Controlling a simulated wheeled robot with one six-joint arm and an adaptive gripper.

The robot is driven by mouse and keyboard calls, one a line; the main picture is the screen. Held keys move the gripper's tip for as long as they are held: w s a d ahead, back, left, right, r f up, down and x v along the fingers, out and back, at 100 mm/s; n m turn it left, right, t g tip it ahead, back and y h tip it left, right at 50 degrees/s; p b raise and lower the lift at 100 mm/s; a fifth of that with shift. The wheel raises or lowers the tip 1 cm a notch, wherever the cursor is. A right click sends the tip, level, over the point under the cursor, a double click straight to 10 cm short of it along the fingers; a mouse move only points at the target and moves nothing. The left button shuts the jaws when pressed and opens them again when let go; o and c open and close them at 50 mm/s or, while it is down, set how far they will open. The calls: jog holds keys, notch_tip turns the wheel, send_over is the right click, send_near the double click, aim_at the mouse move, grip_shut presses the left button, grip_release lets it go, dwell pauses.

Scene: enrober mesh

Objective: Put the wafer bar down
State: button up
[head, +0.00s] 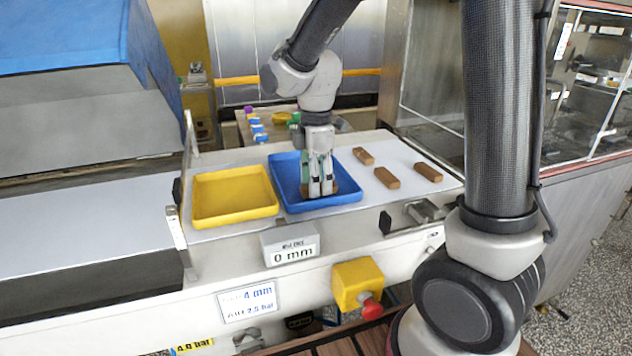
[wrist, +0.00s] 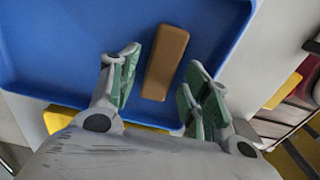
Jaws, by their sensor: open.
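A brown wafer bar (wrist: 165,62) lies in the blue tray (wrist: 60,60), between the spread fingers of my gripper (wrist: 157,88) in the wrist view. There is a gap on each side of the bar, so the gripper is open and not holding it. In the head view my gripper (head: 320,190) points down into the blue tray (head: 318,208), and the fingers hide most of the bar (head: 335,187).
A yellow tray (head: 235,212), empty, stands left of the blue tray. Several brown bars, one of them here (head: 386,178), lie on the white surface to the right. A red button on a yellow box (head: 357,284) sits at the front.

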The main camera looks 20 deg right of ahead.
notch_tip(320, 180, up, 12)
jog(key=s+d+m+t, duration=0.4)
jog(key=s+d+m, duration=1.1)
jog(key=s+m, duration=0.3)
jog(key=shift+s+r, duration=0.2)
jog(key=shift+s, duration=0.3)
